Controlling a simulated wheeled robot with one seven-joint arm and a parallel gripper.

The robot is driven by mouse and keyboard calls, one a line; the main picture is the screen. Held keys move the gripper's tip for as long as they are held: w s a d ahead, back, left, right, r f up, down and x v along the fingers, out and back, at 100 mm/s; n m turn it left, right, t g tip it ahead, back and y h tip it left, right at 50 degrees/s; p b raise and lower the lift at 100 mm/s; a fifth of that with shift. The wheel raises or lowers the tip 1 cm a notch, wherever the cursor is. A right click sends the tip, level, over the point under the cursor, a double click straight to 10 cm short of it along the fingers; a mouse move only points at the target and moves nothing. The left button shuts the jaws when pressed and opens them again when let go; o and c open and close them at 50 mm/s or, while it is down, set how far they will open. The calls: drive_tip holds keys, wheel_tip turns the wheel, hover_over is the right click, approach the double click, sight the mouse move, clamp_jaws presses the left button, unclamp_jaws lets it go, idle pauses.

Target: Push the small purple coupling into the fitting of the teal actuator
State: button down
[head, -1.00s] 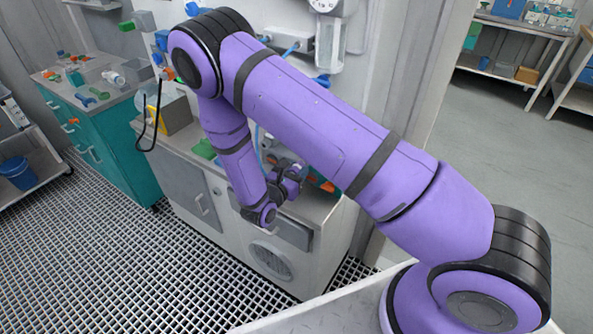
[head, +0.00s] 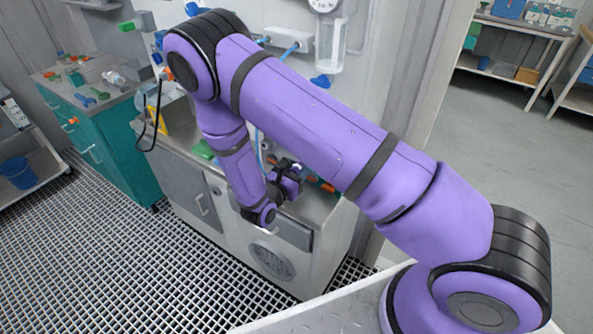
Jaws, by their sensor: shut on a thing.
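My gripper (head: 291,181) is small and dark in the head view, low over the front part of the grey bench top, with my wrist just left of it. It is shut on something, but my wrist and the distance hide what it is. I cannot make out the small purple coupling; my arm is purple too. I cannot pick out the teal actuator or its fitting for certain; the bench top behind my gripper is partly covered by my arm.
An orange piece (head: 327,187) lies right of my gripper. A teal cabinet (head: 118,155) stands left. The grated floor in front is clear.

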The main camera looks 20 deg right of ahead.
drive_tip(key=shift+w+d, duration=0.3)
drive_tip(key=shift+d, duration=0.15)
idle(0.7)
drive_tip(key=c, duration=0.6)
unclamp_jaws()
drive_tip(key=v, duration=1)
drive_tip(key=shift+s+a, duration=0.2)
drive_tip(key=shift+a, duration=0.1)
